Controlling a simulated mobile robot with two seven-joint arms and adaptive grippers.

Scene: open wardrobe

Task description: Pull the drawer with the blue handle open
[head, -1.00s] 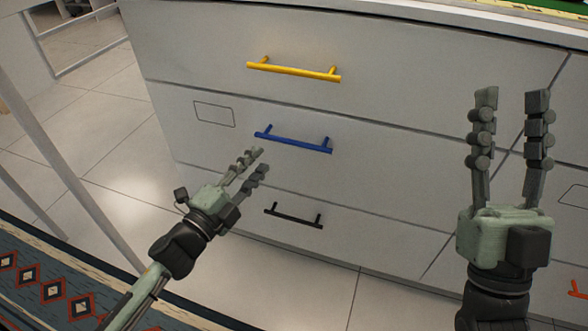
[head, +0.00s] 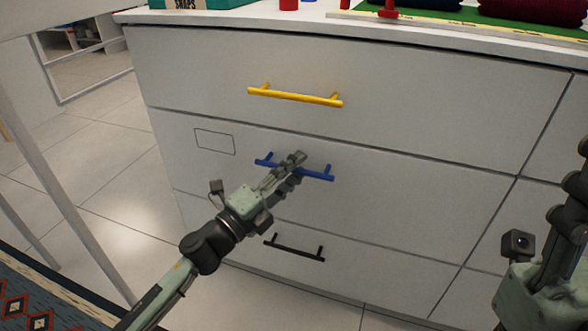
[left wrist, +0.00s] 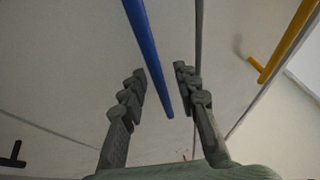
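The blue handle (head: 318,174) is a bar on the middle drawer front (head: 400,205), which sits flush with the cabinet. My left gripper (head: 292,162) overlaps the middle of this handle in the head view. In the left wrist view the blue handle (left wrist: 147,45) passes between the two fingers of my left gripper (left wrist: 160,72), with a gap on each side. The gripper is open. My right gripper (head: 580,165) is at the right edge of the head view, partly cut off, with its fingers overlapping.
A yellow handle (head: 295,96) is on the drawer above and a black handle (head: 294,248) on the drawer below. Items including a green box (head: 205,3) stand on the cabinet top (head: 300,18). A pale post (head: 60,190) rises at the left.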

